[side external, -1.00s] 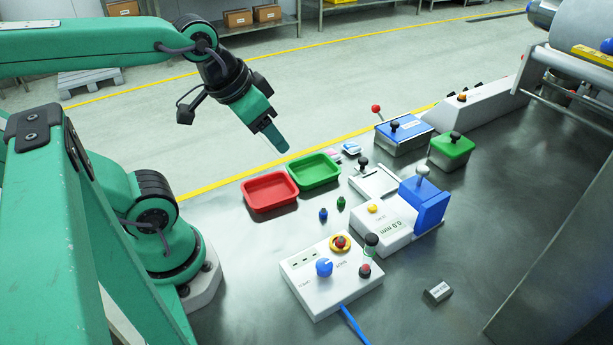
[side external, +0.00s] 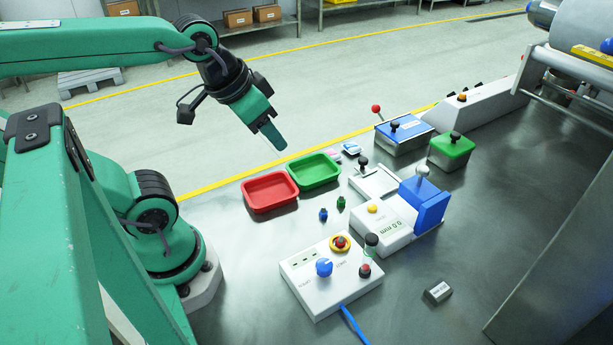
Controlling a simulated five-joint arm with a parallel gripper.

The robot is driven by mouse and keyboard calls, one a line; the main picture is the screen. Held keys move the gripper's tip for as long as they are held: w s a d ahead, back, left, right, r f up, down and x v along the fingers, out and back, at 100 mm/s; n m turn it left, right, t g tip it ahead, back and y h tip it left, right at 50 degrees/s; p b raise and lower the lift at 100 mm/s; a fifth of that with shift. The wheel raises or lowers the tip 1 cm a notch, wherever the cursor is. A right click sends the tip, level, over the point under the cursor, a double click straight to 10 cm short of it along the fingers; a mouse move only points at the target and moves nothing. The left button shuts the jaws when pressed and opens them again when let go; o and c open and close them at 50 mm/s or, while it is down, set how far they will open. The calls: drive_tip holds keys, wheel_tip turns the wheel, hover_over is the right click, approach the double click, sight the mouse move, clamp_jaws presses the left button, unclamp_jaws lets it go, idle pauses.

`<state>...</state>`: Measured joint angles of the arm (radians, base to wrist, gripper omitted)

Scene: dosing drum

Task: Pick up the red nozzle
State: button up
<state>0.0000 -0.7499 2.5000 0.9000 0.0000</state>
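I cannot make out a red nozzle in this view. Two small nozzle-like pieces, one blue (side external: 323,214) and one green (side external: 341,202), stand on the metal table in front of the trays. My gripper (side external: 272,135) hangs high at the upper middle, tilted down to the right, well away from them. Its fingers line up from this side, so the gap between them is hidden. Nothing shows held at its tip.
A red tray (side external: 270,206) and a green tray (side external: 314,184) lie side by side. A white control box (side external: 305,292) stands in front, a display unit (side external: 385,232) with a blue block (side external: 424,203) to the right. Lidded blue (side external: 404,143) and green (side external: 451,160) boxes stand behind.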

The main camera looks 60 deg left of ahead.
drive_tip(key=g+y, duration=0.1)
drive_tip(key=g, duration=0.7)
approach(341, 241)
idle(0.3)
drive_tip(key=shift+x, duration=1.25)
drive_tip(key=shift+f, duration=0.1)
